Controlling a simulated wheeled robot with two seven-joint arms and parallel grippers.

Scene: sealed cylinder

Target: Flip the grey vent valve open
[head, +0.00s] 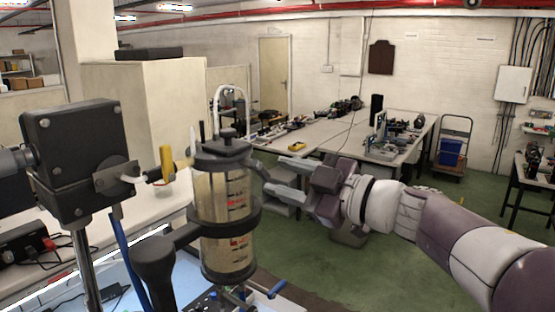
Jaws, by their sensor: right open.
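The sealed cylinder (228,225) stands upright in front of me, a clear vessel with red markings, a dark lid (222,150) and a dark clamp ring around it. Small fittings rise from the lid. I cannot tell for sure which fitting is the grey vent valve; part of the lid's right side lies close to my gripper. My right gripper (272,175) comes in from the right, just right of the cylinder's upper part. Its two fingers are apart and point left at the cylinder. I cannot tell whether a fingertip touches it. My left gripper is not in view.
A dark motor-like box (75,150) on a metal post stands left of the cylinder. A yellow handle (167,163) sits between them, and a blue handle (277,289) is below the cylinder. Cluttered benches (330,130) stand behind. Green floor (400,270) is clear below my right arm.

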